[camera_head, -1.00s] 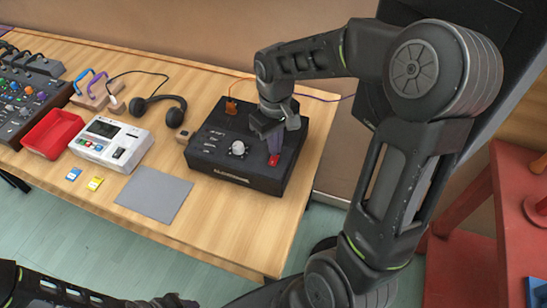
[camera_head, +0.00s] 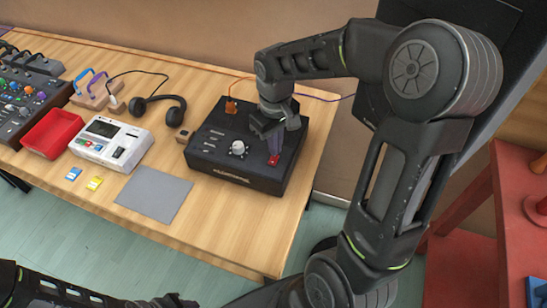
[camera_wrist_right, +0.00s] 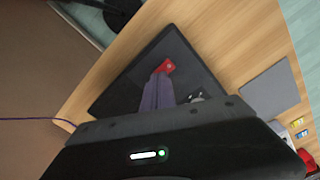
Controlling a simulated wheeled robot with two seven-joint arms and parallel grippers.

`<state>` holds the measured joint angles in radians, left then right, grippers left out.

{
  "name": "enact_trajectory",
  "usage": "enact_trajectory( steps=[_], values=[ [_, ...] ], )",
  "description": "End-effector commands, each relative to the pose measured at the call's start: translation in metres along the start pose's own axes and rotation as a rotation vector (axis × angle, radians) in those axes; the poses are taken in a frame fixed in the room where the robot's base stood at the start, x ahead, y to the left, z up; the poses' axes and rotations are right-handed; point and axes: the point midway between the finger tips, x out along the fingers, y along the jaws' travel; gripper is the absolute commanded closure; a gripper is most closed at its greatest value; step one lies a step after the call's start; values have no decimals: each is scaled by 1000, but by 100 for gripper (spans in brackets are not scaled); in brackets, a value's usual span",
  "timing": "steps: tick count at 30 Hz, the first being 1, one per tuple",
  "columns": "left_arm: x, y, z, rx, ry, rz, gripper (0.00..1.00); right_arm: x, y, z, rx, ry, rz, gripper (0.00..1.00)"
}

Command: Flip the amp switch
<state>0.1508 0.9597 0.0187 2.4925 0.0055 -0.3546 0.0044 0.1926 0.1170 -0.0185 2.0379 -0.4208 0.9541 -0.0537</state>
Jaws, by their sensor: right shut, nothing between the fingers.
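The amp (camera_head: 215,163) is a black box with a white knob (camera_head: 238,148) on its top, lying on the wooden table. A red switch (camera_head: 273,160) is on its right part, and the red switch shows in the right wrist view (camera_wrist_right: 166,66) too. My right gripper (camera_head: 272,150) is shut with nothing in it. Its fingertips are right at the red switch and partly hide it. I cannot tell whether they touch. In the right wrist view the shut fingers (camera_wrist_right: 157,85) end beside the red switch. My left gripper is not clearly in view; only dark arm parts show at the bottom left.
A grey mat (camera_head: 154,196), a white device (camera_head: 110,141), a red tray (camera_head: 52,133), headphones (camera_head: 160,106) and a mixer (camera_head: 28,95) lie to the left. An orange plug (camera_head: 231,106) stands at the amp's back. A red stool (camera_head: 490,220) is at the right.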

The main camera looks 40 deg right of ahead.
Motion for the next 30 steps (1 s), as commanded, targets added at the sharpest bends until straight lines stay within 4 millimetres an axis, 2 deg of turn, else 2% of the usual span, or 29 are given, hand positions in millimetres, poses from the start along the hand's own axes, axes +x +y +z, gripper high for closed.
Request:
enact_trajectory(
  steps=[30],
  values=[
    [12, -4, 0, 0, 0, 0, 60, 16, 0, 0, 0, 0, 0, 100]
  ],
)
